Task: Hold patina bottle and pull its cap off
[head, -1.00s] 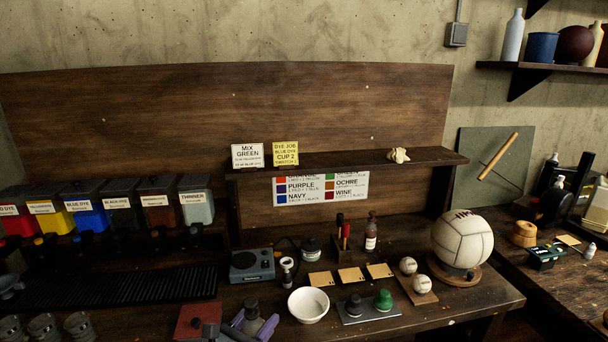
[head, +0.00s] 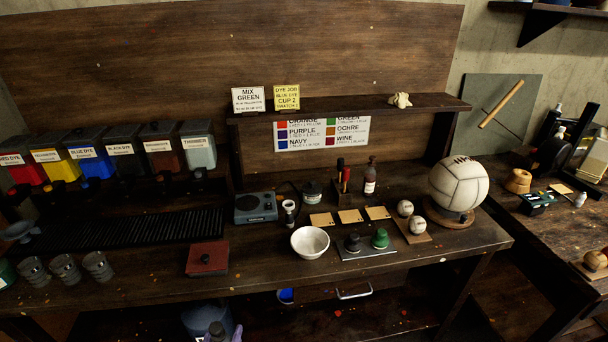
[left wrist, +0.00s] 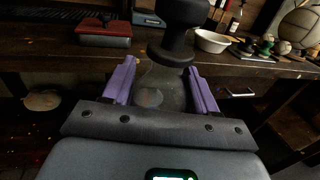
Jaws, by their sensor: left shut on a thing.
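My left gripper (left wrist: 162,88), with purple fingers, is shut on a smoky see-through bottle (left wrist: 158,97) with a thick black cap (left wrist: 172,48). The cap is on the bottle, and no label on it can be read. In the head view only the dark cap (head: 217,329) and a bit of a purple finger (head: 238,332) show at the bottom edge, in front of the workbench. The bottle looks roughly upright. My right gripper is not in view.
On the workbench (head: 140,290) stand a red block (head: 207,258), a white bowl (head: 310,242), metal cups (head: 66,267) and a ball on a stand (head: 459,185). Swatches and small jars sit around the bowl. A drawer handle (head: 354,291) is below the front edge.

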